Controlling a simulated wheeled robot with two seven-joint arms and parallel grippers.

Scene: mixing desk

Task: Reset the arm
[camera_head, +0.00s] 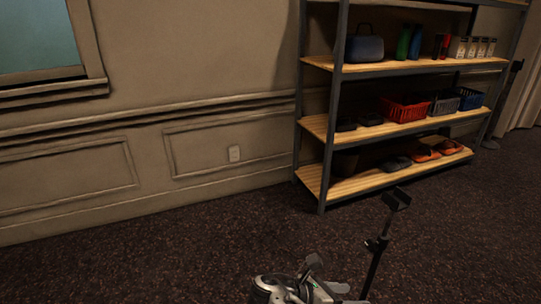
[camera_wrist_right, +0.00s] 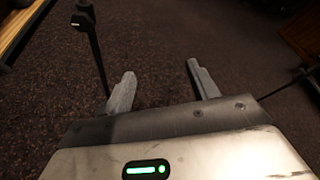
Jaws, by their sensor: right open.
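My right gripper (camera_head: 350,293) is low at the bottom edge of the head view, its silver fingers pointing right. In the right wrist view its two fingers (camera_wrist_right: 161,72) are apart with only dark carpet between them, so it is open and empty. My left gripper is not in view in either picture.
A thin black stand (camera_head: 377,250) rises close to my right gripper; it also shows left of the fingers in the wrist view (camera_wrist_right: 94,45). A shelf rack (camera_head: 325,180) with baskets, shoes and bottles stands against the wall. Open carpet (camera_head: 180,255) lies left.

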